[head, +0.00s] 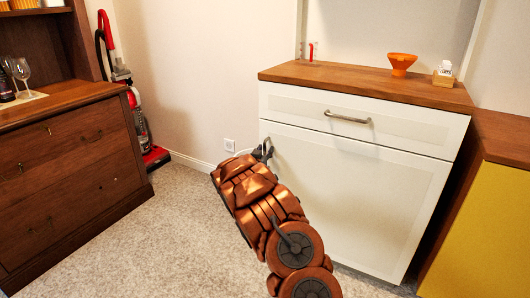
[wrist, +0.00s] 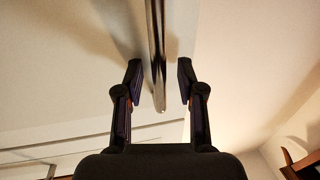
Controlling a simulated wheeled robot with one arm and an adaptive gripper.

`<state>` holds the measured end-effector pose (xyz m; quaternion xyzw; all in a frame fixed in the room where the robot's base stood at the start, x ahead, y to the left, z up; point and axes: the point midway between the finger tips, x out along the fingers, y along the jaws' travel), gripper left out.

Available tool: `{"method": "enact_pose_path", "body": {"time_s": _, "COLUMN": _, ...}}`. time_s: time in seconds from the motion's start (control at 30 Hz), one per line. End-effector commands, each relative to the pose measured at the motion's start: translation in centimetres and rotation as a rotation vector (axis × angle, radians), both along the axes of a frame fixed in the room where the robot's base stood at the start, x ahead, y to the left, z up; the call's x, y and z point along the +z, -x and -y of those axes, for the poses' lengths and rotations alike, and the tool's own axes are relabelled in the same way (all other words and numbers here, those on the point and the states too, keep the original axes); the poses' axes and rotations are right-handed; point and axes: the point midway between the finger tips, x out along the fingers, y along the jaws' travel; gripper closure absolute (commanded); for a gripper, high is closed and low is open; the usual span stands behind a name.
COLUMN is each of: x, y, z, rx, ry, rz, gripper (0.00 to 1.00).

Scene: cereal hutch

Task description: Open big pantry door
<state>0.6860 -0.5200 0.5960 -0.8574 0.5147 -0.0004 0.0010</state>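The white cabinet's large lower door (head: 350,195) is shut in the head view, below a drawer (head: 380,119). My gripper (head: 264,151) is at the upper left of this door. In the wrist view my gripper (wrist: 160,80) is open, with one finger on each side of a long metal bar handle (wrist: 156,45). The handle's end lies between the fingers, with a gap to each finger. My gripper hides most of this handle in the head view.
The drawer has its own bar handle (head: 348,117). An orange bowl (head: 402,63) and a small wooden box (head: 444,76) stand on the wooden top. A brown dresser (head: 70,165) and a red vacuum cleaner (head: 137,115) are on the left. Carpet (head: 170,225) between is clear.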

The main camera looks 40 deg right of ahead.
Motion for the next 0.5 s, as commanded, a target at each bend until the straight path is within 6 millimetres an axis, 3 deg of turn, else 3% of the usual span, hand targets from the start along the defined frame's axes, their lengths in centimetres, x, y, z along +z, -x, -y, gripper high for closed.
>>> {"method": "enact_pose_path", "body": {"time_s": 0.13, "x": -0.01, "y": 0.02, "z": -0.01, "rx": 0.0, "ry": 0.0, "rz": 0.0, "gripper": 0.64}}
{"method": "enact_pose_path", "body": {"time_s": 0.5, "x": -0.03, "y": 0.01, "z": -0.04, "rx": 0.0, "ry": 0.0, "rz": 0.0, "gripper": 1.0}}
